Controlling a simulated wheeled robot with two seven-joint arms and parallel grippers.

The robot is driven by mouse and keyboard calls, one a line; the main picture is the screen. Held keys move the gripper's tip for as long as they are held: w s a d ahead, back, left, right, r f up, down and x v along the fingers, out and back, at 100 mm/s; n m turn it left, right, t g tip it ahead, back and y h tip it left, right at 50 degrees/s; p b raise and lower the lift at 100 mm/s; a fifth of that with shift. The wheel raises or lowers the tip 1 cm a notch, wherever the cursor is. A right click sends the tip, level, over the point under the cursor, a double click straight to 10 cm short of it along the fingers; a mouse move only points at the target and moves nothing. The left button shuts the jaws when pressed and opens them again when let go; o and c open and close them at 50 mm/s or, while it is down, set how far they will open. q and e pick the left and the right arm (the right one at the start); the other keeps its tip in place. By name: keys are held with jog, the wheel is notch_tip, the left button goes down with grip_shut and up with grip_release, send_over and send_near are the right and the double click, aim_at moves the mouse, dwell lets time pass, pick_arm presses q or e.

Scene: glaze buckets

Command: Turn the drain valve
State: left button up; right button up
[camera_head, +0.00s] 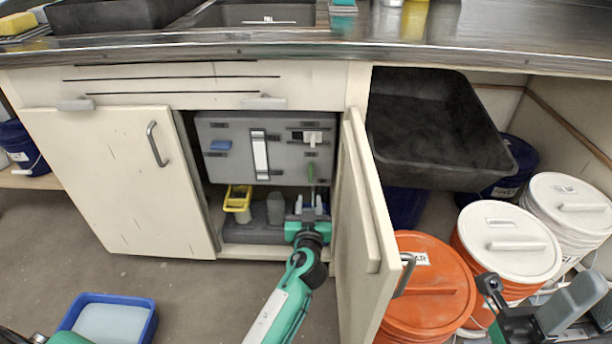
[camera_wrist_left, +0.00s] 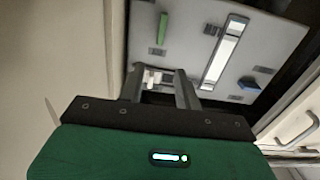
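A grey panel (camera_head: 236,168) stands inside the open cabinet. It carries a blue handle (camera_head: 220,146), a white upright strip (camera_head: 260,155), a white handle (camera_head: 312,137) and a green lever (camera_head: 311,174) pointing down. Their labels are unreadable, so I cannot tell which is the drain valve. My left gripper (camera_head: 308,207) is at the cabinet opening, in front of and below the green lever. In the left wrist view its fingers (camera_wrist_left: 161,84) are apart, with the white handle (camera_wrist_left: 152,77) seen between them; contact cannot be told. My right gripper (camera_head: 572,305) is partly visible at bottom right.
The open right cabinet door (camera_head: 358,225) stands close beside my left arm. The left door (camera_head: 120,180) has a bar handle. Orange (camera_head: 428,285) and white-lidded buckets (camera_head: 507,240) stand at right. A blue tray (camera_head: 110,318) lies on the floor.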

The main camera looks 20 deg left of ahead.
aim_at(311, 171)
pick_arm(q)
jog(key=b+x, duration=0.2)
jog(key=x, duration=1.1)
jog(key=shift+w+f, duration=0.1)
jog(key=shift+w, duration=0.1)
grip_shut()
